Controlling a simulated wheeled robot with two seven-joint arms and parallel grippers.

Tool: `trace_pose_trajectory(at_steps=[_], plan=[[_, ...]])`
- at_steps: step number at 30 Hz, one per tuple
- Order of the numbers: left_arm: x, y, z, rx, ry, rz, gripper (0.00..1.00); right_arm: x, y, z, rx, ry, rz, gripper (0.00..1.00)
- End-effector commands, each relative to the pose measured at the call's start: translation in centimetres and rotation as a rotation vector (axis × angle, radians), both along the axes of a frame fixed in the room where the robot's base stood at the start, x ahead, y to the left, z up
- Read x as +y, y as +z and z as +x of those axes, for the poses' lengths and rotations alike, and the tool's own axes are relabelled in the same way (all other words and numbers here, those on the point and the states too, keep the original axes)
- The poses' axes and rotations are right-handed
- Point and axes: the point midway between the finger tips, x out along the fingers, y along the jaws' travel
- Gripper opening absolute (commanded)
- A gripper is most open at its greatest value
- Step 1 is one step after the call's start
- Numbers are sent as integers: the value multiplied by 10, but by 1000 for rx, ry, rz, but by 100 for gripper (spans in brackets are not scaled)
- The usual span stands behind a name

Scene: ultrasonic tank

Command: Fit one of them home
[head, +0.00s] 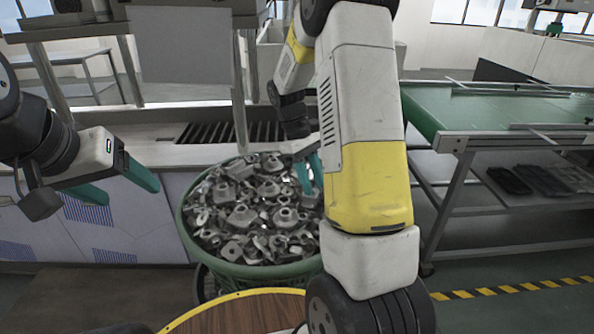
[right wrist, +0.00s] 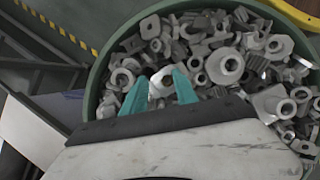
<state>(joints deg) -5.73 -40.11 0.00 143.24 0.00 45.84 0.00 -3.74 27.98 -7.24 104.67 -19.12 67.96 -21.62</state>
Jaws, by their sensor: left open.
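A round green basket (head: 187,233) full of grey metal parts (head: 255,215) stands in the middle of the head view. The parts are mostly flanged pieces with a round hub and hole, heaped loosely. My right gripper (head: 309,175) points down at the right side of the heap. In the right wrist view its two teal fingers (right wrist: 160,92) are apart, with a metal part (right wrist: 160,80) showing between them. I cannot tell whether they touch or hold it. My left gripper (head: 118,188) is open and empty, left of the basket, in front of a pale cabinet.
A steel counter (head: 150,150) with a dark slotted grate (head: 235,132) lies behind the basket. A green-topped conveyor table (head: 500,108) stands at the right, with dark items on its lower shelf. A round wooden top with a yellow rim (head: 240,312) is at the bottom front.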

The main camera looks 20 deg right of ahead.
Motion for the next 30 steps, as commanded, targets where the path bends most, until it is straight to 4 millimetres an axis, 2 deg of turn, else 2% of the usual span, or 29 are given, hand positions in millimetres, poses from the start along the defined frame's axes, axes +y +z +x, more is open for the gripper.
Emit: trace_pose_trajectory(at_steps=[2,5,12,18,30], plan=[[0,0,0,0,0,0,70,2,-1,-1,6,1,3,41],[0,0,0,0,0,0,70,4,7,2,4,0,3,41],[0,0,0,0,0,0,70,11,46,17,-2,1,1,41],[0,0,0,0,0,0,70,15,68,25,-2,0,0,41],[0,0,0,0,0,0,70,15,73,25,-2,-1,1,41]])
